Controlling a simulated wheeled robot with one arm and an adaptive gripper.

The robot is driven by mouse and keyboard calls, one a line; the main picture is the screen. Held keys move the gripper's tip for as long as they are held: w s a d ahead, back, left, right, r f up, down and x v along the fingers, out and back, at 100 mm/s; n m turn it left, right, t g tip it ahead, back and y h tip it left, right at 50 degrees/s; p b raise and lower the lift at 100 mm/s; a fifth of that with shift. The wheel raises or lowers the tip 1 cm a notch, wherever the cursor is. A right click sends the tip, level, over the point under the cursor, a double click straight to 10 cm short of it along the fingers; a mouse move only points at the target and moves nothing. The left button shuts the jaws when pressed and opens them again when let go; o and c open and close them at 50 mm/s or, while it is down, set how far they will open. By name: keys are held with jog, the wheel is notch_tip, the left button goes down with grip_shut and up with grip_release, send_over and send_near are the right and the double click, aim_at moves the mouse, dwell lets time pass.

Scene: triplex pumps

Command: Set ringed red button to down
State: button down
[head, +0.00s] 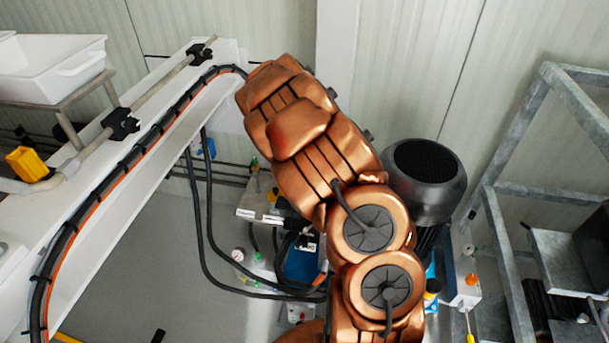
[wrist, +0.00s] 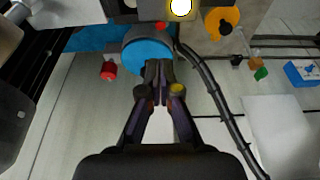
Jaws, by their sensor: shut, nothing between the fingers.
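In the wrist view my gripper (wrist: 160,68) is shut and empty, its fingertips in front of or against the lower edge of a blue round part (wrist: 147,53); I cannot tell if they touch. A small red button (wrist: 160,26) shows above the fingertips at the top. A red knob-like part (wrist: 109,70) is to their left. I cannot tell which of these is the ringed red button, as no clear ring shows on either. In the head view my arm covers the middle, and my gripper is hidden. An orange-red button (head: 471,281) sits on a white box at the right.
A yellow-ringed bright lamp (wrist: 180,7) and an orange rotary knob (wrist: 225,22) are near the top. A black cable (wrist: 212,90) runs down right of my fingers. In the head view, a dark motor (head: 425,178) stands beside my arm, with a metal frame (head: 506,250) farther right.

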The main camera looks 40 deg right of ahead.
jog(key=x, duration=0.3)
jog(key=p+x, duration=0.1)
jog(key=x, duration=0.5)
jog(key=shift+s+a+f, duration=0.2)
jog(key=shift+a+f, duration=0.05)
jog(key=shift+f+p, duration=0.35)
jog(key=shift+f, duration=0.45)
